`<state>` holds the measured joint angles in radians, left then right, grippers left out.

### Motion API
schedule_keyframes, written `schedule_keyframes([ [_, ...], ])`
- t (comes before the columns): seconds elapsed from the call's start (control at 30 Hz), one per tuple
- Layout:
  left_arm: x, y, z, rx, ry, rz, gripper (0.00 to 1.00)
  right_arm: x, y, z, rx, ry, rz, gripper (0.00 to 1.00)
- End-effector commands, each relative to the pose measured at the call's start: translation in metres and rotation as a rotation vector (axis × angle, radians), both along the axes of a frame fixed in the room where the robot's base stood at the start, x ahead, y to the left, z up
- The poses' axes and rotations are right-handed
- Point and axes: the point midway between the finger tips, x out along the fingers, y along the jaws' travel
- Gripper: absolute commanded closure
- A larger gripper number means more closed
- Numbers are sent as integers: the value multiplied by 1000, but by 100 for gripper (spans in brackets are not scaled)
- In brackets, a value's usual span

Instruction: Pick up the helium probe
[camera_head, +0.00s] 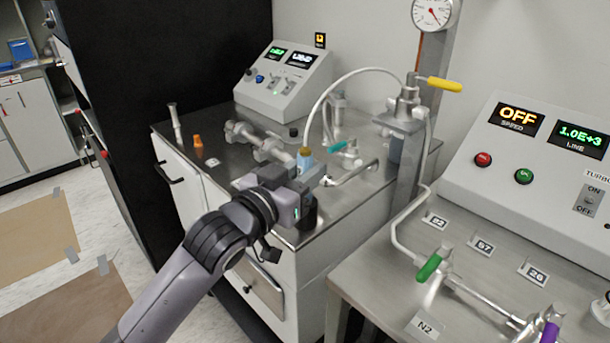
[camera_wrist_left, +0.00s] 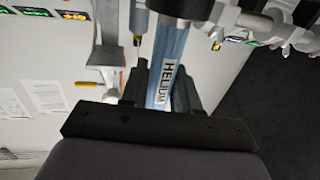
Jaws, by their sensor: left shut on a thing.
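The helium probe (camera_head: 306,161) is a light blue body with a brownish top, near the front edge of the steel bench in the head view. In the left wrist view the blue probe (camera_wrist_left: 168,72) carries a white label reading HELIUM and runs up out of the picture. My left gripper (camera_head: 308,178) is shut on it, with dark fingers on both sides of the blue body in the wrist view. A black cylinder (camera_head: 308,214) shows just below the gripper; whether the probe touches it is hidden. My right gripper is not in view.
Metal pipe fittings (camera_head: 258,142) lie behind the gripper. A white hose (camera_head: 328,92) arches to a valve with a yellow handle (camera_head: 438,83). A control box (camera_head: 284,76) stands at the back. At the right is a bench with a turbo panel (camera_head: 540,165) and green-handled valve (camera_head: 430,268).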

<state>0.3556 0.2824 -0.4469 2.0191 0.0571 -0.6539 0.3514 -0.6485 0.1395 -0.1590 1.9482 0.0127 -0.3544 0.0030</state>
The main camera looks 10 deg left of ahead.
Motion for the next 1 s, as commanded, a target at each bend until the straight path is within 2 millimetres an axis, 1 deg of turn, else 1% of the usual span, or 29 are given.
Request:
schedule_keyframes([
  [0.17,0,0,5,0,-2,0,100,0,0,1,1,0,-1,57],
  [0.27,0,0,14,-1,-4,0,100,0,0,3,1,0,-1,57],
  [0.37,0,0,28,-1,-6,-1,100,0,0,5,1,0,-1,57],
  [0.47,0,0,46,-1,-7,0,100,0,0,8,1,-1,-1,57],
  [0.57,0,0,69,-1,-8,-1,100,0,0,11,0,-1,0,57],
  [0.8,0,0,130,-1,-8,0,100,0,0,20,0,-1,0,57],
  [0.9,-1,0,152,-2,-7,-2,100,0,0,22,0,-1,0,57],
  [1.0,0,0,169,-1,-5,0,100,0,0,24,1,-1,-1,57],
])
